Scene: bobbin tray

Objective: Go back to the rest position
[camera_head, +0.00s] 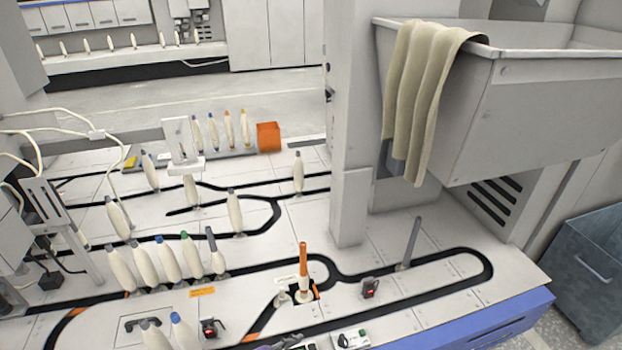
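Neither of my grippers shows in the head view, and no arm of mine can be made out. Several cream bobbins with coloured tips stand upright in a row (167,260) on the white machine table (420,308) at the left. A peg with an orange upper part (303,262) stands near the middle of the table. A bare grey peg (411,243) stands to its right inside the black track loop. More bobbins (228,130) stand in a row at the back.
A grey bin (560,110) with a beige cloth (415,95) over its edge stands high at the right, beside a grey column (350,120). An orange box (268,136) is at the back. A blue-grey container (590,270) stands on the floor at the right.

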